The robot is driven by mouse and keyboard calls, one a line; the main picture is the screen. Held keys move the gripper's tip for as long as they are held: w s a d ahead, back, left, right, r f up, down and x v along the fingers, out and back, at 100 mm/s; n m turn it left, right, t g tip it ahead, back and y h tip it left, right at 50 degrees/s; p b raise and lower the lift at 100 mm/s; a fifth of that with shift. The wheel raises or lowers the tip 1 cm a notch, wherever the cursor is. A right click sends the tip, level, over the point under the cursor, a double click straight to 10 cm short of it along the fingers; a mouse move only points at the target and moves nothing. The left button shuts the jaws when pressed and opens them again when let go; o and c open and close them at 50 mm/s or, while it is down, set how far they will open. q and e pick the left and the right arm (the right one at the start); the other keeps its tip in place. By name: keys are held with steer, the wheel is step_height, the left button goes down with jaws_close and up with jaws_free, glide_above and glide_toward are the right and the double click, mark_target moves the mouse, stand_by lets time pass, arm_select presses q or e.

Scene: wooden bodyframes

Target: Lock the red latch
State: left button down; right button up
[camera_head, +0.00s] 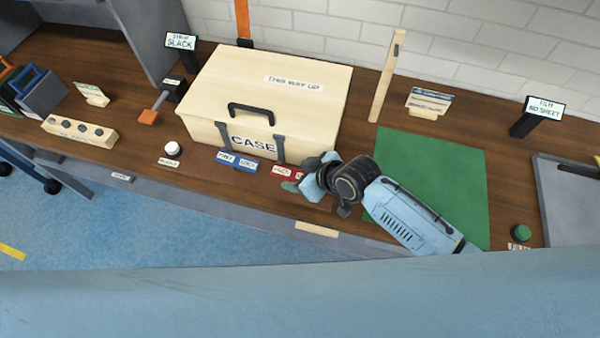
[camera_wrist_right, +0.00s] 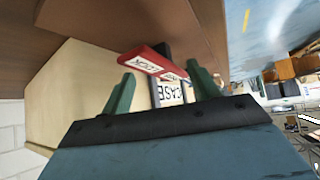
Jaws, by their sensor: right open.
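The red latch (camera_head: 283,171) is a red bar with white labels, low on the front of the pale wooden case (camera_head: 215,88), on its right side. In the right wrist view the red latch (camera_wrist_right: 146,60) shows a "LOCK" label and lies just beyond and between my fingertips. My right gripper (camera_head: 297,184) is at the case's front right corner, partly covering the latch's right end. Its two green fingers (camera_wrist_right: 162,74) are open, with nothing clearly held. I cannot tell whether they touch the latch. My left gripper is not in view.
A blue latch (camera_head: 237,162) is left of the red one. A white button (camera_head: 172,148) and a wooden block with holes (camera_head: 79,131) stand further left. A green mat (camera_head: 455,165) lies right of the case, with an upright wooden post (camera_head: 387,78) behind it.

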steer(key=shift+c, duration=0.3)
steer(key=c, duration=0.8)
steer(key=shift+d+f+t+y+b, duration=0.15)
steer(key=shift+f+t+y+b, duration=0.15)
steer(key=shift+y+b, duration=0.5)
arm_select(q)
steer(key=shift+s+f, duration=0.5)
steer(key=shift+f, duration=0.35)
arm_select(e)
steer(key=shift+r, duration=0.15)
steer(key=shift+c, duration=0.2)
steer(key=o, duration=0.9)
